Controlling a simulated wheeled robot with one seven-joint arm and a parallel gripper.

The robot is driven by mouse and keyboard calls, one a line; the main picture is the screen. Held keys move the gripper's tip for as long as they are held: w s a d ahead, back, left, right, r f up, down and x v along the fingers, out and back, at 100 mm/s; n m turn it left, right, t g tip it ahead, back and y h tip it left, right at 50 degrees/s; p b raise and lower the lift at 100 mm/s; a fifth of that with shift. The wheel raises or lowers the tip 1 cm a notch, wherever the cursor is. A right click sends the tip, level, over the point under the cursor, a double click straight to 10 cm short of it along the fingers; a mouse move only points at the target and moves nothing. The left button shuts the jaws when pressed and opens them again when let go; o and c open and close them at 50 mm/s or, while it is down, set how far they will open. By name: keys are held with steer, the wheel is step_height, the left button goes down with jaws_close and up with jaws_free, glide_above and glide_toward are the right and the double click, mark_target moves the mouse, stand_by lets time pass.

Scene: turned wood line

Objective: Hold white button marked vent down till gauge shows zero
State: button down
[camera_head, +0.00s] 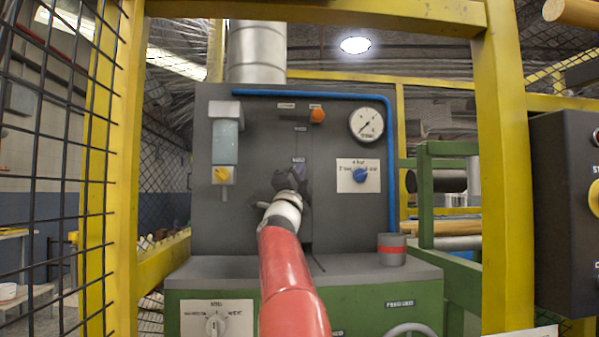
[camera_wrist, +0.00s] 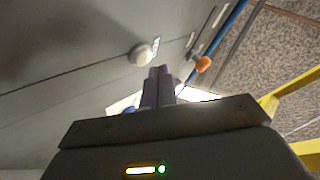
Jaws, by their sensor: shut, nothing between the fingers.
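The white round button (camera_wrist: 140,54) shows on the grey panel in the wrist view, with a small label beside it that I cannot read. In the head view the button is hidden behind my gripper (camera_head: 285,180). In the wrist view my gripper (camera_wrist: 158,72) is shut and empty, its fingertips just below and right of the button in the picture. A gap seems to show; I cannot tell the depth. The button looks raised. The round white gauge (camera_head: 367,125) is at the panel's upper right; its dark needle points to the lower left, its figures too small to read.
An orange knob (camera_head: 317,115) sits above my gripper, and a blue knob (camera_head: 360,174) on a white plate to its right. A blue pipe (camera_head: 391,200) runs down the panel's right side. A grey cup with a red band (camera_head: 392,249) stands on the ledge. Yellow posts (camera_head: 497,170) flank the opening.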

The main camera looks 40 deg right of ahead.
steer(key=shift+s+a+b, duration=0.45)
steer(key=shift+s+b, duration=0.1)
steer(key=shift+s, duration=0.15)
steer(key=shift+s+a+b, duration=0.4)
steer(key=shift+s+b, duration=0.1)
steer(key=shift+s, duration=0.25)
steer(key=shift+s+a+b, duration=0.45)
steer(key=shift+s+b, duration=0.1)
steer(key=shift+s, duration=0.15)
